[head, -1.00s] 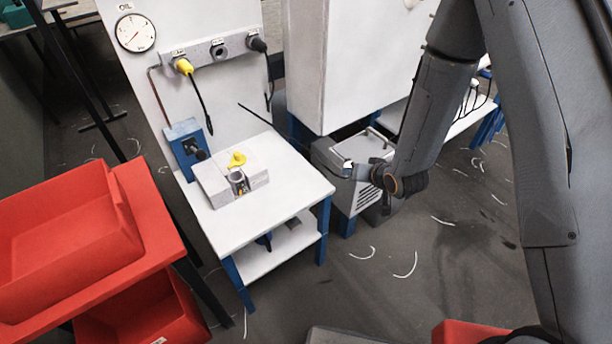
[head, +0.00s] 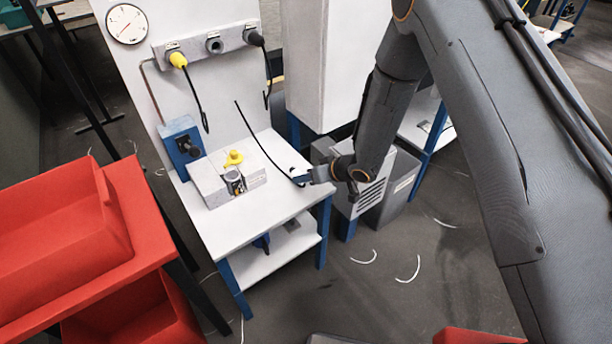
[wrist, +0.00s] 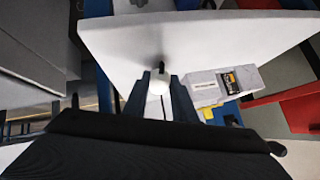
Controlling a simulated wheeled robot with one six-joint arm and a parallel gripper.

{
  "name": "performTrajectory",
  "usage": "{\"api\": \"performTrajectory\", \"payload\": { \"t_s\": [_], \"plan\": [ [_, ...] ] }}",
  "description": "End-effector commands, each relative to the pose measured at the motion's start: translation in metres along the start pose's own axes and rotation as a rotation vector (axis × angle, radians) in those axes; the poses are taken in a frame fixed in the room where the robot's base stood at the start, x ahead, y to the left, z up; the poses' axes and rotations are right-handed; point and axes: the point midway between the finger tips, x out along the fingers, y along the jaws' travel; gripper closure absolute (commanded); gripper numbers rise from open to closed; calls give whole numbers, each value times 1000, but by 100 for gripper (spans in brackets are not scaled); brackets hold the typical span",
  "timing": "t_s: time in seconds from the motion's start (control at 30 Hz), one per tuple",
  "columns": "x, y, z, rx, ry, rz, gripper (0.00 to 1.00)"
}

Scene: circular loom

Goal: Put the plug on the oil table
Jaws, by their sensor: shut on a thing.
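My gripper (head: 304,178) is shut on the plug (wrist: 160,84), which shows in the wrist view as a pale round end with a dark tip between the fingers. In the head view a thin black cable (head: 252,128) rises from the gripper up and to the left. The oil table (head: 236,228) is white with blue legs, under a panel with an oil gauge (head: 127,24). My gripper is at the right edge of its top, seemingly above it; the plug is mostly hidden by the fingers in the head view.
A grey block (head: 211,186) with a yellow knob and a blue box (head: 181,143) stand on the table's left and back. A yellow plug (head: 178,60) and a dark plug (head: 253,37) sit in the socket strip. The table's front right is clear. Red bins (head: 60,225) stand left.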

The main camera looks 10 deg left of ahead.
Motion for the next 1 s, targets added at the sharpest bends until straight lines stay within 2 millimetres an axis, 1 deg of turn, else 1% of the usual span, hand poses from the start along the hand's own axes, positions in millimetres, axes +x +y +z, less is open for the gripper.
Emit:
{"api": "performTrajectory", "payload": {
  "t_s": [0.03,0.17,0.57,1.0],
  "plan": [
    [4,2,4,1,0,0,100],
    [8,4,8,1,0,-1,100],
    [8,3,8,0,0,-1,100],
    [15,6,15,1,0,0,100]
  ]
}}
